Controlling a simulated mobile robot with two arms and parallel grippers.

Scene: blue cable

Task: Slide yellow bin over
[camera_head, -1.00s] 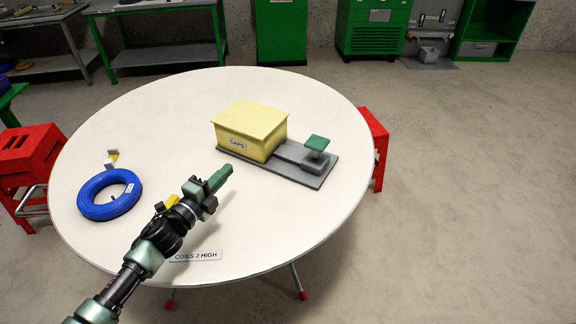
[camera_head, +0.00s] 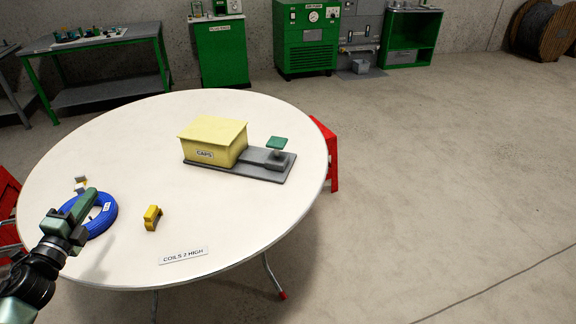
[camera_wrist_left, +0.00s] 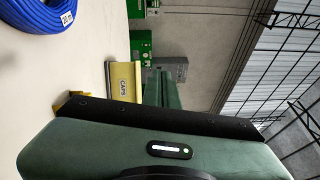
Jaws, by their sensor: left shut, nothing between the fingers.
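The yellow bin (camera_head: 212,141), labelled CAPS, sits on a grey base plate (camera_head: 268,168) at the back right of the round white table. A green-topped post (camera_head: 277,143) stands at the plate's right end. The bin also shows in the left wrist view (camera_wrist_left: 124,83). My left gripper (camera_head: 91,200) is shut and empty. In the head view it overlaps the blue cable coil (camera_head: 101,224) at the table's left, well apart from the bin; whether it touches the coil I cannot tell. My right gripper is not in view.
A small yellow object (camera_head: 152,217) stands on the table right of the coil. A small yellow-and-white piece (camera_head: 81,184) lies behind the coil. A COILS 2 HIGH label (camera_head: 184,256) is at the front edge. Red stools flank the table. The table's middle is clear.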

